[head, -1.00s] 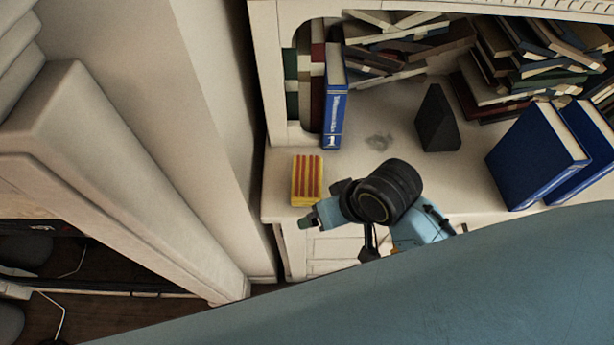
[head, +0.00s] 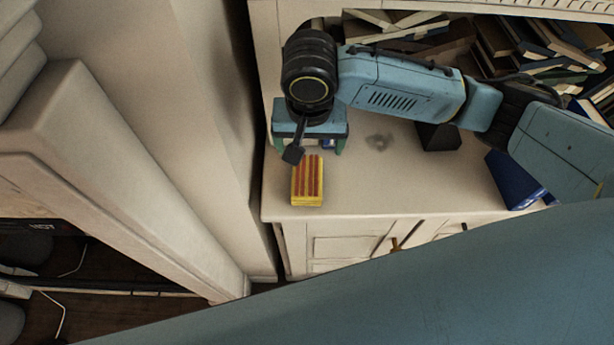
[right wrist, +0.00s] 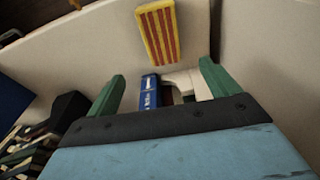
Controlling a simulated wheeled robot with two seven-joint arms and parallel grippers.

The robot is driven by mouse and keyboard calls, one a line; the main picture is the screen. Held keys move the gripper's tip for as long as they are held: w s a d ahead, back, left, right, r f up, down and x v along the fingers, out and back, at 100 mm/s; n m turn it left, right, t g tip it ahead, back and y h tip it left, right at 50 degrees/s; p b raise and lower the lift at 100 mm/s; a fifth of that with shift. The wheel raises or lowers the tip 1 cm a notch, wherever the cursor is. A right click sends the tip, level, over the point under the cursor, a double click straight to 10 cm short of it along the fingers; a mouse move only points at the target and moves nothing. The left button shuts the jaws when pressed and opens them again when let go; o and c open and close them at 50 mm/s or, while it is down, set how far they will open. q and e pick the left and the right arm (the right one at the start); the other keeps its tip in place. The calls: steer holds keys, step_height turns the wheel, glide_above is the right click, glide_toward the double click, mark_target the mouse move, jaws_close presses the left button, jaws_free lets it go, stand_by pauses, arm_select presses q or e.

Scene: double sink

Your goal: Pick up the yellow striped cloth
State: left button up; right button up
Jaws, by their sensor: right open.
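The yellow cloth (head: 308,181) with red stripes lies folded as a thick block on the cabinet top, near its left front corner. It also shows at the top of the right wrist view (right wrist: 158,33). My right gripper (head: 308,150) is just behind the cloth in the head view, above the cabinet top. My left gripper is out of view.
A blue book (head: 514,180) stands at the right on the cabinet top (head: 420,195). A dark wedge-shaped block (head: 438,136) is partly behind my right arm. Piled books (head: 545,45) fill the back. A pale wall (head: 215,130) rises close to the left of the cabinet.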

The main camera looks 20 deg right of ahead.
mark_target(307, 175)
steer(key=f, duration=0.2)
steer(key=f+b, duration=0.1)
steer(key=f, duration=0.2)
steer(key=w+f, duration=0.1)
steer(key=f, duration=0.2)
steer(key=shift+d+f+b, duration=0.1)
steer(key=shift+d+b, duration=0.05)
steer(key=shift+b, duration=0.25)
step_height(307, 175, down, 4)
steer(key=shift+r+b, duration=0.15)
steer(key=shift+b, duration=0.4)
steer(key=shift+w+f, duration=0.1)
steer(key=shift+f, duration=0.4)
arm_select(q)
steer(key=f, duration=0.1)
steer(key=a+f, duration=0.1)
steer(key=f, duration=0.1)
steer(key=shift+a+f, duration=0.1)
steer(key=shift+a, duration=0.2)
arm_select(e)
steer(key=c, duration=1.1)
